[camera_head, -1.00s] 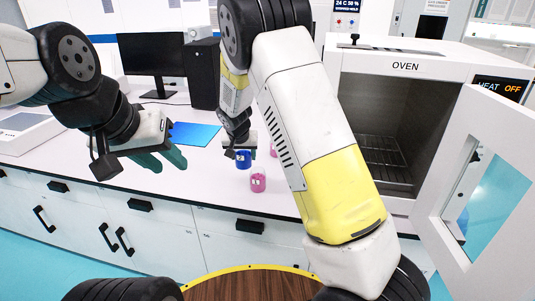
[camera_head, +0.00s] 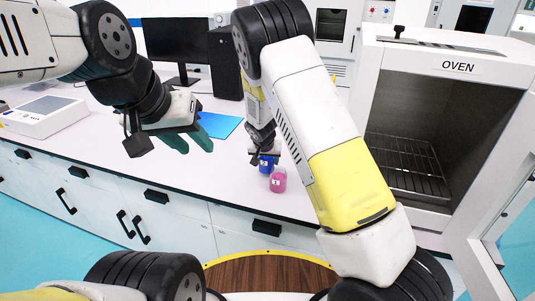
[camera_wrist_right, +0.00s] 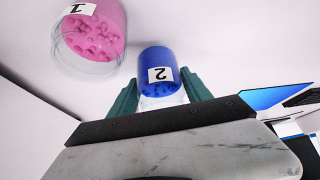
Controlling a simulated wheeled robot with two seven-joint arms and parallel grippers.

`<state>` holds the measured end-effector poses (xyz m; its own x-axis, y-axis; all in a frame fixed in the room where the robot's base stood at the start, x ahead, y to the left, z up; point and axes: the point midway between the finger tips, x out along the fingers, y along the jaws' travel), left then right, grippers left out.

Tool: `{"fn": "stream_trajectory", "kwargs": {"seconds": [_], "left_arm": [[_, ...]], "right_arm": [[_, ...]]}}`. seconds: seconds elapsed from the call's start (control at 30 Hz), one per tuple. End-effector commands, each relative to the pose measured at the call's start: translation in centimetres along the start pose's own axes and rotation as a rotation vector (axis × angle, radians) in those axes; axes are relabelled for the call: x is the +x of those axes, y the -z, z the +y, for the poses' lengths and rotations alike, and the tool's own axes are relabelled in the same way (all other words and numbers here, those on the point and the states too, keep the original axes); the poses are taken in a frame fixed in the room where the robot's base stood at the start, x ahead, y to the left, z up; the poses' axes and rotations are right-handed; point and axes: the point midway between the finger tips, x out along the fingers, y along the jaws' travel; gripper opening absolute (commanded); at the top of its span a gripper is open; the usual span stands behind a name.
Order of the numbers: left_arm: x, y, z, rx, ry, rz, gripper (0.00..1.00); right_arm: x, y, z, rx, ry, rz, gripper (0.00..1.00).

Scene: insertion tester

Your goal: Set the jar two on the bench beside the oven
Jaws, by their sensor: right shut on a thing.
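Jar two, a small blue jar (camera_head: 266,165) labelled 2, is at the bench's front part in the head view, partly hidden by my right gripper (camera_head: 262,155). In the right wrist view the blue jar (camera_wrist_right: 158,68) sits between the green fingers of my right gripper (camera_wrist_right: 163,88), which is shut on it. I cannot tell whether it touches the bench. My left gripper (camera_head: 190,141) hangs over the bench to the left, empty, its green fingers apart. The oven (camera_head: 450,68) stands at the right with its door open; a wire rack shows inside.
A pink jar (camera_head: 279,181) labelled 1 stands close beside the blue jar; it also shows in the right wrist view (camera_wrist_right: 92,32). A blue sheet (camera_head: 218,124), monitor (camera_head: 168,45) and black computer tower (camera_head: 224,65) are behind. The white bench (camera_head: 110,140) has free room at left.

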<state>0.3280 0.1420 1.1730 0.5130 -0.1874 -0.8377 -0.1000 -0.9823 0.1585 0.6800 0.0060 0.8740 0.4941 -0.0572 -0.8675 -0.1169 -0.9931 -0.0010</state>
Motion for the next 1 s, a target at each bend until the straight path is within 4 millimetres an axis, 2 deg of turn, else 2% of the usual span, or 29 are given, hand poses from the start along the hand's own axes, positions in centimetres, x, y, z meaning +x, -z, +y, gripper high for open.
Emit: {"fn": "stream_trajectory", "kwargs": {"seconds": [0.13,0.47,0.5,0.6,1.0], "left_arm": [[0.0,0.0,0.0,0.000,0.000,0.000,0.36],[0.0,0.0,0.0,0.000,0.000,0.000,0.36],[0.0,0.0,0.0,0.000,0.000,0.000,0.36],[0.0,0.0,0.0,0.000,0.000,0.000,0.36],[0.0,0.0,0.0,0.000,0.000,0.000,0.36]], "right_arm": [[1.7,-1.0,0.0,-0.001,-0.001,-0.001,0.10],[2.0,-1.1,0.0,0.000,0.000,0.000,0.10],[2.0,-1.2,0.0,-0.001,-0.001,0.000,0.59],[2.0,-1.1,0.0,0.000,0.000,0.000,0.78],[1.5,-0.9,0.0,0.002,0.000,0.000,0.79]]}}
